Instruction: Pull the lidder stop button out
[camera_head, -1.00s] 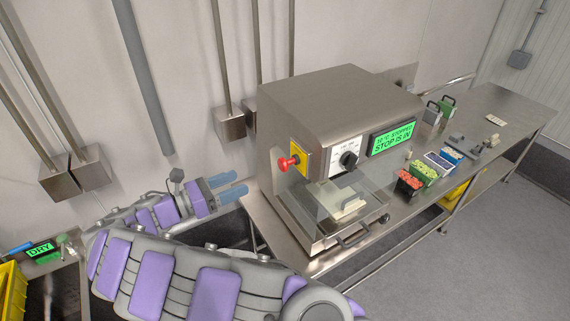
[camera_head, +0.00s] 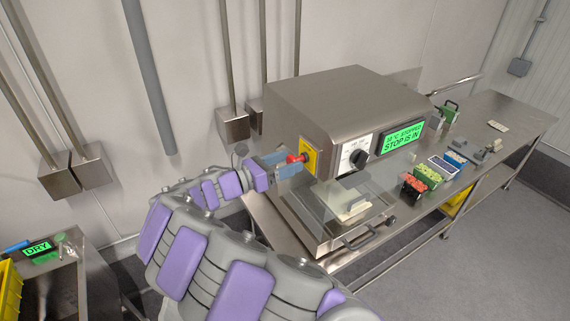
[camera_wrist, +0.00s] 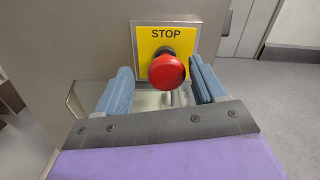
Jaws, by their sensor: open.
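The lidder (camera_head: 335,110) is a steel box machine on the bench. Its red mushroom stop button (camera_head: 297,158) sits on a yellow plate (camera_head: 311,157) on the machine's left face. In the wrist view the red stop button (camera_wrist: 167,72) shows in front of the yellow plate marked STOP (camera_wrist: 166,38). My gripper (camera_head: 287,164) is at the button, its blue fingers level with it. In the wrist view my gripper (camera_wrist: 163,84) is open, one finger on each side of the button, with gaps visible. The lidder's green display (camera_head: 404,137) reads "STOP IS IN".
A dark knob (camera_head: 358,158) on a white dial plate is right of the button. A clear guard and a drawer handle (camera_head: 361,240) are below. Small crates (camera_head: 427,175) stand along the bench. A second station with a DRY display (camera_head: 37,248) is at left.

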